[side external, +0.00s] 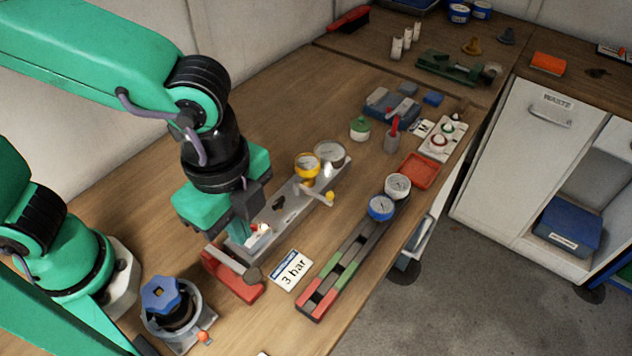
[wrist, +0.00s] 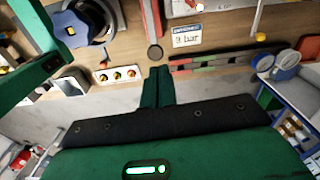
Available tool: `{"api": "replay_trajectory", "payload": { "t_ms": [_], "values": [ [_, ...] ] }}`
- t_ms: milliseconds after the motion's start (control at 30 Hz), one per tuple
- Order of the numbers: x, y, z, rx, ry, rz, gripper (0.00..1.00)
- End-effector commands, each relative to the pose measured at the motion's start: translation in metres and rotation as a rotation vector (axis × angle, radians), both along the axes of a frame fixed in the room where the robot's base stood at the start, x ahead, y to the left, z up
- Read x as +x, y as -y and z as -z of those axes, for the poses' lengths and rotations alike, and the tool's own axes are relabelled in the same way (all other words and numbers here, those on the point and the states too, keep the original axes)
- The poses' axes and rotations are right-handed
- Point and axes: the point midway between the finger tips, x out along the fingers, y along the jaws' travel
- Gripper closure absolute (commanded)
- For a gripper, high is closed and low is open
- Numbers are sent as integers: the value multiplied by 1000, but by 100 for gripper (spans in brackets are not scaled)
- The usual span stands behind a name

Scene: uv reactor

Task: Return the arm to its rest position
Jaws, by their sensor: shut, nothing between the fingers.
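My gripper (side external: 240,236) points down over the near end of a grey metal rig (side external: 285,208), close to a red vise-like block (side external: 232,277). Its green fingers are together with nothing between them; they also show in the wrist view (wrist: 158,80). In the side view I cannot tell whether the fingertips touch the rig. My arm reaches in from the left, bent down at the wrist. No rest stand or marker shows.
A blue-topped round device (side external: 162,297) stands near my base. A "3 bar" card (side external: 291,270) and a coloured strip (side external: 345,262) with gauges (side external: 381,208) lie right of the gripper. Yellow and grey gauges (side external: 307,166) stand on the rig. Bare wood (side external: 265,125) lies behind.

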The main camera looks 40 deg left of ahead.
Motion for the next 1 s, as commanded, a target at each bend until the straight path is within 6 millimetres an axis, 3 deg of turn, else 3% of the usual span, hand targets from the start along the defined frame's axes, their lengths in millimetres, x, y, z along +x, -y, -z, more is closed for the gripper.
{"api": "replay_trajectory", "payload": {
  "t_ms": [167,500,767,1000],
  "values": [
    [19,-27,-12,-44,32,-165,100],
    [50,-103,-38,-152,127,-609,100],
    [56,-162,-53,-235,213,-952,100],
    [50,-212,-63,-308,301,-1251,100]
  ]
}}
